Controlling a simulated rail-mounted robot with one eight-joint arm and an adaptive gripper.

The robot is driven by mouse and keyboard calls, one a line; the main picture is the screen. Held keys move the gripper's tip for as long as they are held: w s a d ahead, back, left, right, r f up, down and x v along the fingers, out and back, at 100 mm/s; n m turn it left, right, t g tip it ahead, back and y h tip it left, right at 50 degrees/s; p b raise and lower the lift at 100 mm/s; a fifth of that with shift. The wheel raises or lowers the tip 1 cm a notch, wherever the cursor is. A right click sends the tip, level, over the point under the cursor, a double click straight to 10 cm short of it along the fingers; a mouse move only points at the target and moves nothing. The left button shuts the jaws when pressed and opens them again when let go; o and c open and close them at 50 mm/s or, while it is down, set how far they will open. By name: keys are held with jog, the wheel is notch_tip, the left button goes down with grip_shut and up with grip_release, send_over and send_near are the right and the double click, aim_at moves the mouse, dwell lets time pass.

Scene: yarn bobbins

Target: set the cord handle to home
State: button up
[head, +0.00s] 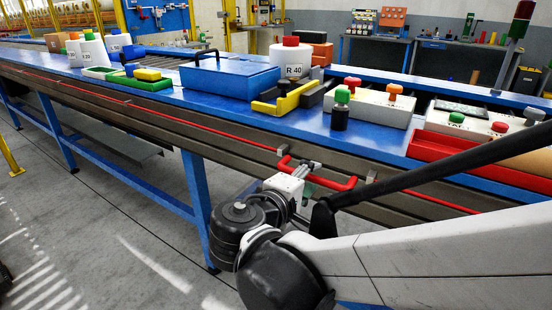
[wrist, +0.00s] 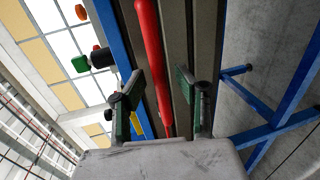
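The red cord handle (head: 330,182) is a bent red bar on the front side of the long blue table, in the middle of the head view. A thin red cord (head: 190,122) runs along the same side to its left. My gripper (head: 306,170) is at the left part of the handle. In the wrist view my gripper (wrist: 159,78) is open, with one green-padded finger on each side of the red bar (wrist: 148,45). Gaps show between the bar and both fingers.
On the blue table (head: 205,108) stand a blue box (head: 230,80), a bobbin marked R 40 (head: 291,62), a yellow-and-black block (head: 285,97), and button boxes (head: 370,105). A red tray (head: 428,150) is at right. Blue table legs (head: 196,190) stand below; the floor in front is clear.

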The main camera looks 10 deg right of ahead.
jog(key=shift+w+d+f, duration=0.1)
jog(key=shift+w+d, duration=0.2)
jog(key=shift+d, duration=0.05)
jog(key=shift+c, duration=0.5)
grip_shut()
